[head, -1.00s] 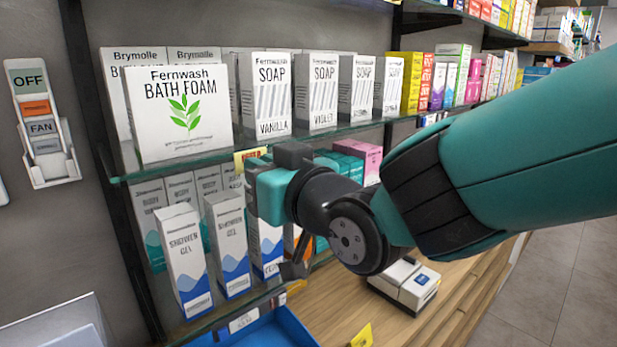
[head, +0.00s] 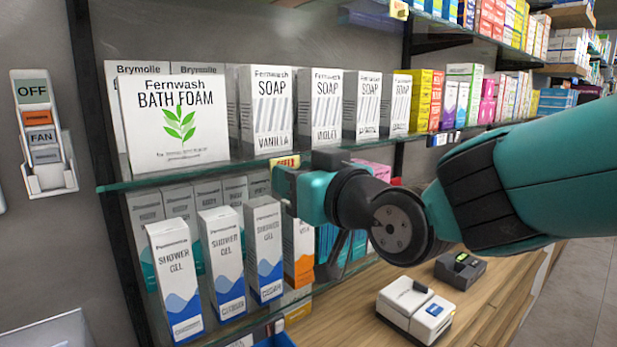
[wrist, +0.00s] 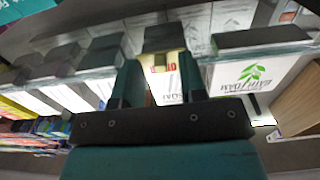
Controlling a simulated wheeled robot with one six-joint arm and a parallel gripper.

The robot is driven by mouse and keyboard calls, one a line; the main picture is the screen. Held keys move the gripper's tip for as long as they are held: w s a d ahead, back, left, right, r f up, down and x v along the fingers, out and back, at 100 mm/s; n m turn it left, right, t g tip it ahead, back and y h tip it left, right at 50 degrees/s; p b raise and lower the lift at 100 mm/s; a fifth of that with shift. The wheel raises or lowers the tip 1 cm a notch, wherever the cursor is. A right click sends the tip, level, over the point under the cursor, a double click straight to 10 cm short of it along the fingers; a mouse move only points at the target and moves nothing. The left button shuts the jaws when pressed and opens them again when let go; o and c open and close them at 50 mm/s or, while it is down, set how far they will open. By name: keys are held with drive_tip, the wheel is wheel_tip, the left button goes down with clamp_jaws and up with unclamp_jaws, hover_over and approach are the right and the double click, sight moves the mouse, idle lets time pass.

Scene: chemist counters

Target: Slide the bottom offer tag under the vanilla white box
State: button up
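The vanilla white box (head: 271,112) stands on the glass shelf, between the bath foam box and the violet soap box. A yellow offer tag (head: 287,161) with red lettering sits at the shelf's front edge, below the vanilla box's right part in the head view. My gripper (head: 287,186) is at the tag, its tips partly hidden by its own body. In the tilted, upside-down wrist view, the gripper's (wrist: 161,83) two fingers flank the tag (wrist: 164,68) closely, in front of a white box's lower front. The tag appears held between them.
The bath foam box (head: 172,122) is left of the vanilla box and the violet soap box (head: 325,108) right of it. Shower gel boxes (head: 222,262) stand below, close to my gripper. Another yellow tag (head: 399,9) is on the upper shelf edge. White and dark devices sit on the wooden counter.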

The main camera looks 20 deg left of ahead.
drive_tip(key=b+v, duration=0.7)
drive_tip(key=v, duration=1)
drive_tip(key=shift+d, duration=0.3)
